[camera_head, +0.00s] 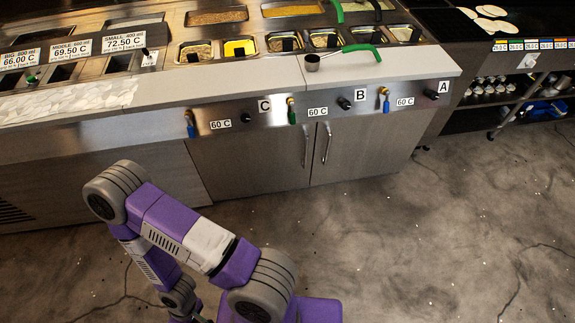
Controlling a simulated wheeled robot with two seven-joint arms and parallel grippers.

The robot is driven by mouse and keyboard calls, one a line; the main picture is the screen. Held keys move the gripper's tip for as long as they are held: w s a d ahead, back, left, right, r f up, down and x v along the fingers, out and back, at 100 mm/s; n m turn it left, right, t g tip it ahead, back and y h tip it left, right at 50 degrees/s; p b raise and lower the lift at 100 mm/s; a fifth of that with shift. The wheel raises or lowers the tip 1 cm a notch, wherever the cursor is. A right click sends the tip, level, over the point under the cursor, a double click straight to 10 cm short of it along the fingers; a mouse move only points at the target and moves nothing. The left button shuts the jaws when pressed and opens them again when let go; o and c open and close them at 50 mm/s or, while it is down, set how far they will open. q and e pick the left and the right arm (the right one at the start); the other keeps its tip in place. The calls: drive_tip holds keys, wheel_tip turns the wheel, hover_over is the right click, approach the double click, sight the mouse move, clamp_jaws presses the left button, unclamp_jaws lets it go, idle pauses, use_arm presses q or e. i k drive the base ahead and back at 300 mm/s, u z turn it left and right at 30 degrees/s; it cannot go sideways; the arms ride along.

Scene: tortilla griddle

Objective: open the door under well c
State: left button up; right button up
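The label C (265,105) is on the steel front panel, with B (361,95) and A (444,87) to its right. Below C is a flat steel cabinet door (248,160), shut, with a vertical bar handle (306,145) near its right edge. A second shut door (370,145) adjoins it on the right, its handle (327,143) close to the first. One purple and grey arm of mine, which looks like the left, bends across the lower left, in front of the cabinet. Its gripper is not clearly seen; the arm runs off the bottom edge. My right gripper is out of view.
A ladle (343,55) lies on the white counter edge (300,80). An open shelf unit (500,95) stands at right. The floor (430,240) before the doors is clear.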

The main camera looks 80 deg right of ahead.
sight(246, 164)
drive_tip(key=z, duration=2.6)
drive_tip(key=k, duration=0.55)
drive_tip(key=u, duration=0.6)
drive_tip(key=i, duration=1.55)
drive_tip(key=z, duration=0.65)
